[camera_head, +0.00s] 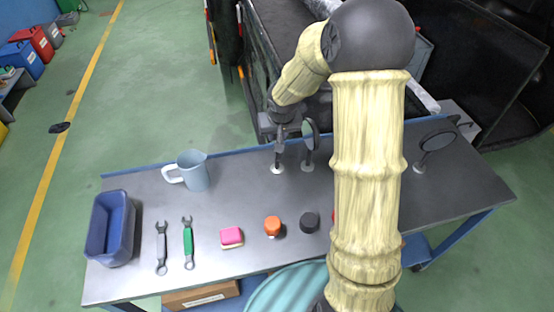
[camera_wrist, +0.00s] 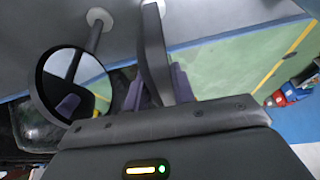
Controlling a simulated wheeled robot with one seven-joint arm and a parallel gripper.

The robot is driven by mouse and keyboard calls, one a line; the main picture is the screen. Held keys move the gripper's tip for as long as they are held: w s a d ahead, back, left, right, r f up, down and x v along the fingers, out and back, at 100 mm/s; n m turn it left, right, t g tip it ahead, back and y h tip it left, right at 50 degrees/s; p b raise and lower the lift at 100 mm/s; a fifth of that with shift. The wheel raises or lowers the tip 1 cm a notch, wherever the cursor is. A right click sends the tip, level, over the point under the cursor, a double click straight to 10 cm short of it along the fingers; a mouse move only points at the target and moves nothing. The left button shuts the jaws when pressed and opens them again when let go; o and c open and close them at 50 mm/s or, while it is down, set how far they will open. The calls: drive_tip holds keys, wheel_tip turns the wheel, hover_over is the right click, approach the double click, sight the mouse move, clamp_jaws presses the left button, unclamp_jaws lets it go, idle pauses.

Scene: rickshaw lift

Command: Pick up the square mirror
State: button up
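The square mirror (camera_wrist: 153,50) shows edge-on as a dark upright slab in the wrist view. It rises from a small pale round base (camera_head: 277,169) on the table in the head view. My gripper (camera_wrist: 158,82) has its two purple-grey fingers close against both sides of the slab and looks shut on it. In the head view my gripper (camera_head: 282,128) is at the top of this mirror, and its fingers are too small to make out there. The mirror's reflecting face is hidden. Its base appears to rest on the table.
A round mirror (camera_wrist: 72,84) stands close beside my gripper; its base (camera_head: 307,166) is near the square mirror's. Another mirror (camera_head: 438,140) stands at the table's right. A jug (camera_head: 195,171), blue bin (camera_head: 111,229), wrenches (camera_head: 188,243), pink sponge (camera_head: 231,237) and orange-capped item (camera_head: 272,226) occupy the left and front.

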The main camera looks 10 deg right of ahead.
clamp_jaws()
drive_tip(key=shift+r, duration=0.1)
